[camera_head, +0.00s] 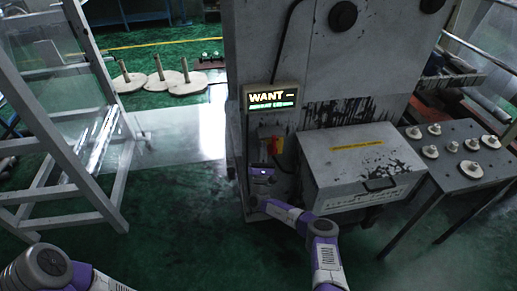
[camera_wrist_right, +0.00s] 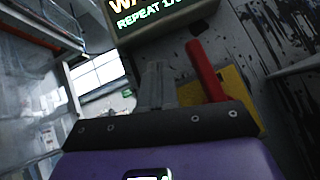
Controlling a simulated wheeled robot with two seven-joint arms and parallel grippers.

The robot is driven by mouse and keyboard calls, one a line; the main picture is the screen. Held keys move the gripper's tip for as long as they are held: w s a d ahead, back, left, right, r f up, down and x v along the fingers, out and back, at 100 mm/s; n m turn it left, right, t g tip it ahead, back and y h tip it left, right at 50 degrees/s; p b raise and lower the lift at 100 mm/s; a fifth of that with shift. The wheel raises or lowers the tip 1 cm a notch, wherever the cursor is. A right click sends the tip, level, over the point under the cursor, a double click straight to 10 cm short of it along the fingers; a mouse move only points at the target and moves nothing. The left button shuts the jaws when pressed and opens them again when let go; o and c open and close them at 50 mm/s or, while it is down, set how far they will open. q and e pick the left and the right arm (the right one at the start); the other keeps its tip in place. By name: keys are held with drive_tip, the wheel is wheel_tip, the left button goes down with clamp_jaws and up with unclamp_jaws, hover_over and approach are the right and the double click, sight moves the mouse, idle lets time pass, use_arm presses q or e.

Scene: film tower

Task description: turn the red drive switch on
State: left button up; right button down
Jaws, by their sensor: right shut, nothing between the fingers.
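The red drive switch (camera_head: 273,146) is a red lever on a yellow plate (camera_wrist_right: 243,92), on the front of the grey machine below the lit sign. In the right wrist view, the red lever (camera_wrist_right: 205,70) stands tilted, its top leaning left. My right gripper (camera_head: 264,166) is just below the switch in the head view. Its grey fingers (camera_wrist_right: 154,68) are shut and empty, to the left of the lever, with a visible gap between their tips and the lever. The lever's lower end is hidden behind the gripper body. My left gripper is out of view.
A table (camera_head: 462,150) with several pale discs stands farther right. A metal frame (camera_head: 62,150) stands left; green floor lies between.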

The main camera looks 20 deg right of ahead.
drive_tip(key=shift+s+d+r+m+g+h+p, duration=0.1)
drive_tip(key=shift+d+r+m+g+h+p, duration=0.35)
drive_tip(key=shift+m, duration=0.3)
drive_tip(key=shift+s+d+r+m+g+h+p, duration=0.1)
drive_tip(key=shift+d+m+g+h+p, duration=0.1)
drive_tip(key=shift+m+g+h, duration=0.4)
drive_tip(key=shift+d+m+h, duration=0.1)
drive_tip(key=shift+m+h, duration=0.15)
drive_tip(key=shift+m, duration=0.1)
drive_tip(key=s+a+p, duration=0.2)
drive_tip(key=s+a, duration=0.2)
drive_tip(key=a, duration=0.8)
drive_tip(key=shift+a, duration=0.25)
